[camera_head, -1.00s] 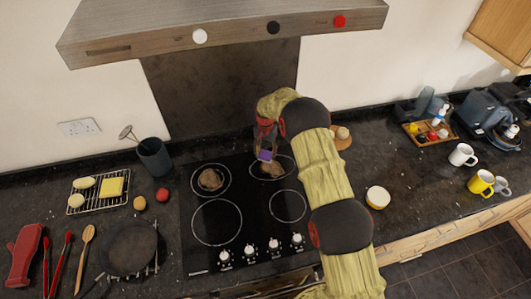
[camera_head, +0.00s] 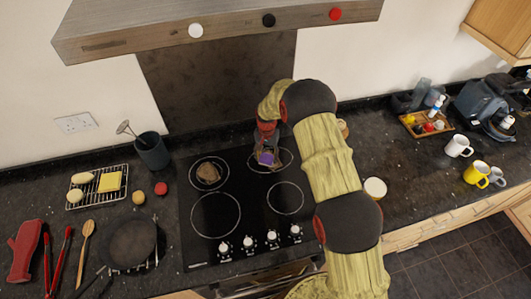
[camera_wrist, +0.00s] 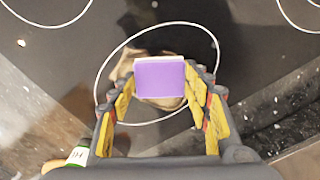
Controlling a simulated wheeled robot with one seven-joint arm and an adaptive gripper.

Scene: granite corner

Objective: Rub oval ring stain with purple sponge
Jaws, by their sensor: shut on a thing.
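The purple sponge (camera_wrist: 160,78) is between the fingers of my gripper (camera_wrist: 161,88), which is shut on it. In the head view the sponge (camera_head: 266,158) is over the back right burner ring, with my gripper (camera_head: 267,153) above it. A brownish stain (camera_wrist: 176,97) lies inside that white oval burner ring in the wrist view, partly hidden by the sponge. I cannot tell whether the sponge touches it. Another brown stain (camera_head: 208,173) lies in the back left burner ring.
The black hob (camera_head: 245,200) has control knobs along its front. A utensil pot (camera_head: 152,152), a wire rack (camera_head: 97,186) and a dark pan (camera_head: 131,242) stand left. A white-and-yellow cup (camera_head: 375,189) stands right. The range hood (camera_head: 220,30) overhangs the back.

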